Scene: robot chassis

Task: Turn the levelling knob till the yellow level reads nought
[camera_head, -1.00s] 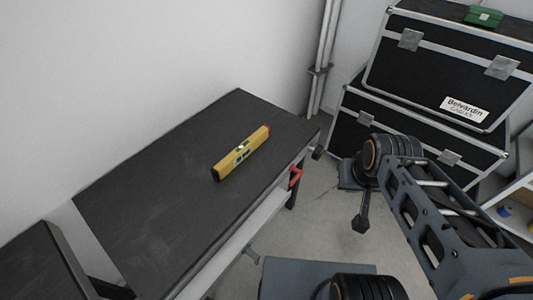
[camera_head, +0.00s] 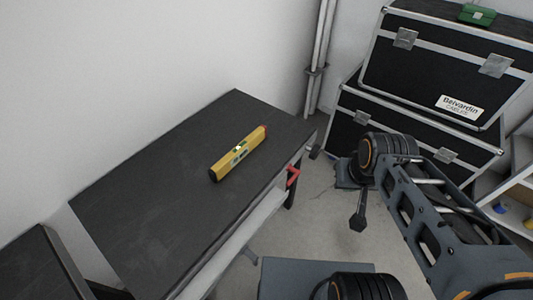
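The yellow level (camera_head: 239,154) lies on the dark bench top (camera_head: 165,205), near its far right end. Its vials show as small light spots, too small to read. A red handle (camera_head: 292,176) sits just below the bench edge. My gripper (camera_head: 358,219) hangs from the wrist of my arm, to the right of the bench and apart from the knob and the handle. Its fingers are too small and dark to tell apart.
Stacked black cases (camera_head: 440,70) with metal edges stand at the back right, with a green box (camera_head: 477,14) on top. Grey pipes (camera_head: 320,60) run up the wall corner. A shelf (camera_head: 515,200) is at the right edge. Bare floor (camera_head: 310,225) lies between bench and arm.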

